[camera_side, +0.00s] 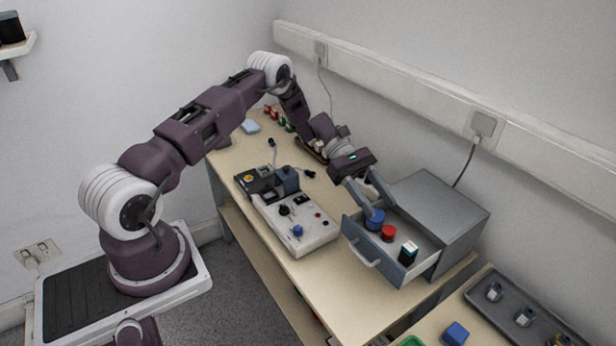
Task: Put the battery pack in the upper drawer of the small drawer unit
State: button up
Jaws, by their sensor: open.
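The small grey drawer unit (440,205) stands at the near right of the bench. Its upper drawer (386,262) is pulled open toward the left. Inside the drawer are a blue round item (376,217), a red round item (388,233) and a small dark box with a teal and white band (408,252). The dark box looks like the battery pack, upright near the drawer's front right corner. My gripper (380,205) is open, pointing down at the back left of the drawer, close to the blue item. I cannot tell whether it touches that item.
A pale control box (297,222) with knobs sits left of the drawer. Small coloured items (278,117) stand at the bench's far end. At lower right, a grey tray (510,312) holds several small parts, with a blue block (455,333) beside it. The bench front is clear.

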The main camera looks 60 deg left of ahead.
jog(key=s+d+r+m+y, duration=0.2)
jog(key=s+r+m, duration=0.15)
jog(key=r, duration=0.35)
jog(key=s+d+r+m+g+y, duration=0.1)
jog(key=s+r+m+y, duration=0.25)
jog(key=r, duration=0.25)
jog(key=s+d+r+m+y, duration=0.1)
jog(key=s+d+r+m, duration=0.1)
jog(key=s+r, duration=0.4)
jog(key=s+a+r+m+t+y, duration=0.1)
jog(key=s+r+m+t+y, duration=0.1)
jog(key=s, duration=0.4)
jog(key=s+a+r+m+t+y, duration=0.1)
jog(key=s+m+t+y, duration=0.1)
jog(key=s+m, duration=0.2)
jog(key=s+a+r+m+t+y, duration=0.1)
jog(key=s+r+m+t+y, duration=0.1)
jog(key=s, duration=0.7)
jog(key=shift+a+r+m+t+y, duration=0.3)
jog(key=shift+a+m+y, duration=0.1)
jog(key=shift+m+y, duration=0.1)
jog(key=shift+w, duration=0.1)
